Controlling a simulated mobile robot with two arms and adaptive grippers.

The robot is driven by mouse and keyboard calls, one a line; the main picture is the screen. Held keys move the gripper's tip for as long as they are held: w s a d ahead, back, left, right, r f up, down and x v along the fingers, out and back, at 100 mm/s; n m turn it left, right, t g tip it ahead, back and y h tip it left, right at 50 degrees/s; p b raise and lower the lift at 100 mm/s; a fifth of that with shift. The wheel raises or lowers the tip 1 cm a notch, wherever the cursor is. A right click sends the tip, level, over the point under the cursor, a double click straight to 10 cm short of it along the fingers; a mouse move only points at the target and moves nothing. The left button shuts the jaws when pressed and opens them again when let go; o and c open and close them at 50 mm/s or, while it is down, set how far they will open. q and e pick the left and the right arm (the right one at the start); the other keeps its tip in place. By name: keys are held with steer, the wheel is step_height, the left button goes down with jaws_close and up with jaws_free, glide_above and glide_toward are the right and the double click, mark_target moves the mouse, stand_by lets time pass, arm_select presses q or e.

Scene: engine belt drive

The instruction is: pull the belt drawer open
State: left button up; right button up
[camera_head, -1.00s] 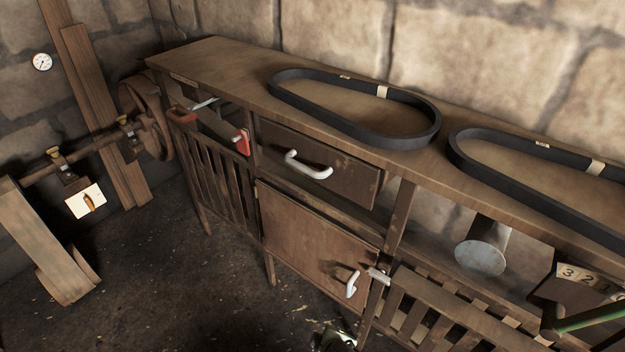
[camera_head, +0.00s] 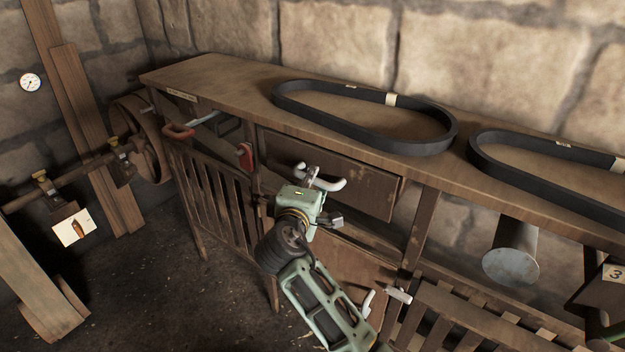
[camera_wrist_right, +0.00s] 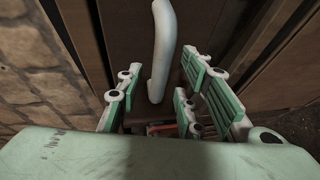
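The drawer (camera_head: 365,190) has a dark wooden front and sits under the bench top, its front looking closed. Its white curved handle (camera_head: 332,184) is in the middle of the front; part of it is hidden behind my right gripper. My right gripper (camera_head: 312,174) is at the handle's left part. In the right wrist view the fingers (camera_wrist_right: 162,92) stand apart, and the white handle (camera_wrist_right: 163,45) runs up between them with visible gaps on both sides. I cannot see contact. My left gripper is not in view.
Two black belts (camera_head: 365,140) lie on the bench top (camera_head: 215,75). A cabinet door with a white handle (camera_head: 368,304) is below the drawer. A red-handled tool (camera_head: 245,156) is left of the drawer. A grey cylinder (camera_head: 511,262) hangs at the right. Open floor lies in front.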

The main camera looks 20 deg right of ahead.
steer(key=shift+x, duration=1)
steer(key=shift+f, duration=0.1)
steer(key=shift+c, duration=0.4)
jaws_close()
